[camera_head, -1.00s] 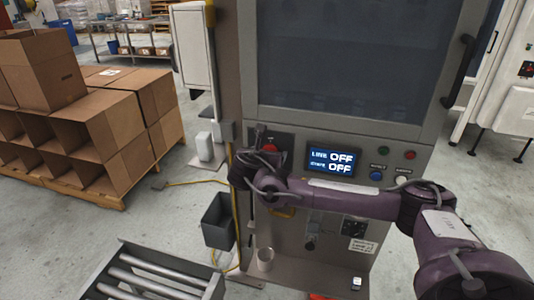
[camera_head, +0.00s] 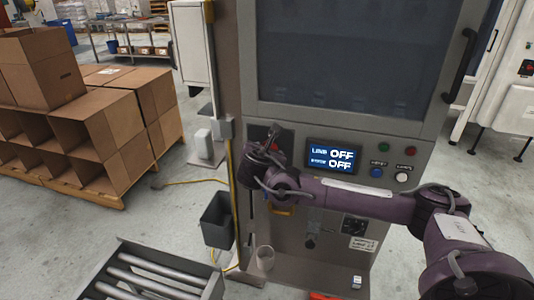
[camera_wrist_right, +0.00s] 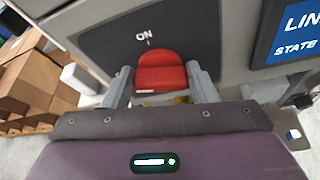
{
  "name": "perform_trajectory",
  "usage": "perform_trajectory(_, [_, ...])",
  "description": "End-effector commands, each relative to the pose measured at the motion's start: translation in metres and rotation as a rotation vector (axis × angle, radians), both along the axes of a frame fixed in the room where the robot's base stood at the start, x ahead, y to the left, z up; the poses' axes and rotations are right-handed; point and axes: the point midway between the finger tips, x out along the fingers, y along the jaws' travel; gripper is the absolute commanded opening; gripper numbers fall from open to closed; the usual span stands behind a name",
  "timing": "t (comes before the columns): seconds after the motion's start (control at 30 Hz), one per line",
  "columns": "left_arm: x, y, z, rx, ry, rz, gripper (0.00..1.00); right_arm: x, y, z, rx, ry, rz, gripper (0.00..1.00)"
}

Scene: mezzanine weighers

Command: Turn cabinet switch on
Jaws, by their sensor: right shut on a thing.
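In the right wrist view, the red switch knob (camera_wrist_right: 161,73) sits on a dark plate (camera_wrist_right: 105,45) below the word ON. My right gripper (camera_wrist_right: 162,84) is shut on the knob, with one grey finger on each side of it. In the head view my right wrist covers most of the switch, on the left of the cabinet front. My left gripper is not in view.
Green, red, blue and white buttons are right of the display; the blue one (camera_head: 376,172) is low. A yellow cable and a dark bin (camera_head: 217,222) are left of the cabinet. A roller conveyor (camera_head: 150,275) is in front, cardboard boxes (camera_head: 95,125) at left.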

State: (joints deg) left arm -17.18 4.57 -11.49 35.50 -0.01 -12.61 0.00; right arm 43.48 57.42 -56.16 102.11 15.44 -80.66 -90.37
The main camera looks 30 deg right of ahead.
Motion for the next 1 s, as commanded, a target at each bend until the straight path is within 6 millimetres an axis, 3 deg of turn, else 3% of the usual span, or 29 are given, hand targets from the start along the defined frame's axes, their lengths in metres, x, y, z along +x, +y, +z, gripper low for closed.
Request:
perform_trajectory(0.47, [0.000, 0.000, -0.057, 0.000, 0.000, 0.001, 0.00, -0.005, -0.004, -0.011, 0.292, -0.346, 0.000, 0.30])
perform_trajectory(1.0, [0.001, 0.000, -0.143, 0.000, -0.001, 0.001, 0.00, -0.007, -0.006, -0.016, 0.607, -0.712, -0.001, 0.30])
